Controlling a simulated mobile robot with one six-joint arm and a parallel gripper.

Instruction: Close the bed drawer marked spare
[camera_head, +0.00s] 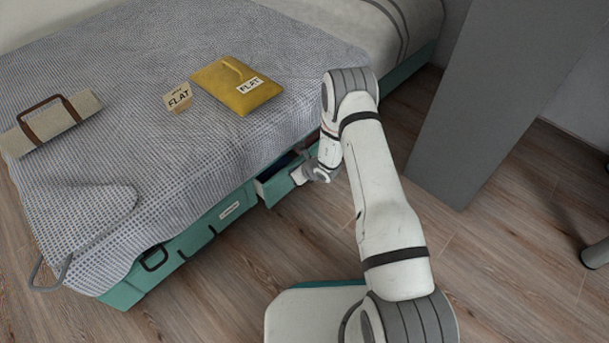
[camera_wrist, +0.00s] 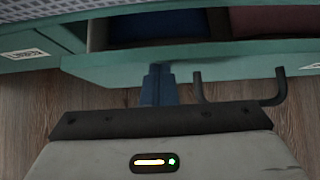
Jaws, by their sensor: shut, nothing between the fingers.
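A teal bed drawer (camera_head: 268,190) stands partly open under the bed. The wrist view shows its front (camera_wrist: 225,60), with dark blue and dark red things inside. A black bar handle (camera_wrist: 240,100) and part of a white label (camera_wrist: 312,66) are on the front; I cannot read that label. My gripper (camera_wrist: 158,78) is shut and empty, its fingertips at the drawer front just left of the handle. I cannot tell whether they touch it. In the head view my gripper (camera_head: 299,178) is beside the open drawer, its fingers hard to make out.
A neighbouring closed drawer has a white label (camera_head: 230,210), too small to read. A grey panel (camera_head: 490,100) stands right; wooden floor (camera_head: 230,290) is clear in front.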

